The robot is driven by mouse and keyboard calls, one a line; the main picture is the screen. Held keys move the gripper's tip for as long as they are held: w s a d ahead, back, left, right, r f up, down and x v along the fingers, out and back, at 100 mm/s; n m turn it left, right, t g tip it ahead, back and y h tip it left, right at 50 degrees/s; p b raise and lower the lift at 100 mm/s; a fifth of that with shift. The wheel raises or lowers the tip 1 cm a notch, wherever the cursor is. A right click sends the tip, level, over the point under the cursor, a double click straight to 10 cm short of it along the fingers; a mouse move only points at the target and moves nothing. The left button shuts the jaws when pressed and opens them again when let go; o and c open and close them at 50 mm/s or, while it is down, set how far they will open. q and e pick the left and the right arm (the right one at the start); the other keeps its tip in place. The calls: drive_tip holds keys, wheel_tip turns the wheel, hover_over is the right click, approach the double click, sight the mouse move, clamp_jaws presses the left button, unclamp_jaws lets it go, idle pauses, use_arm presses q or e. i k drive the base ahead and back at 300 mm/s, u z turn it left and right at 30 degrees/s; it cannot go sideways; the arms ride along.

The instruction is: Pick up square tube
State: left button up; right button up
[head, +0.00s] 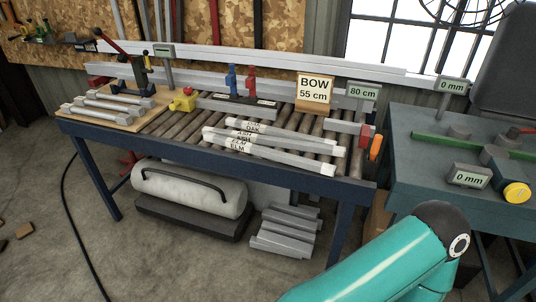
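Long, pale grey square-section bars (285,156) lie side by side on the roller table (215,153), with white labelled ends at their left; the label words are small, and ASH and ELM seem readable. I cannot tell which bar, if any, is the square tube of the task, or whether they are hollow. A teal arm link of mine (385,262) enters at the lower right, in front of the table and clear of the bars. Neither of my grippers shows.
A BOW 55 cm sign (315,93) and an 80 cm display (363,92) stand behind the bars. Shorter bars (112,104) lie on a wooden board at left. A green-grey bench (425,180) stands at right. A grey roll (190,188) and metal pieces (285,232) lie below.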

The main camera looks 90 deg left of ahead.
sight(326, 169)
drive_tip(key=z, duration=0.9)
drive_tip(key=i, duration=0.15)
drive_tip(key=u, duration=2.4)
drive_tip(key=i, duration=0.25)
drive_tip(key=u, duration=1.7)
drive_tip(key=k, duration=0.6)
drive_tip(key=u, duration=0.4)
drive_tip(key=i, duration=2)
drive_tip(key=z, duration=0.4)
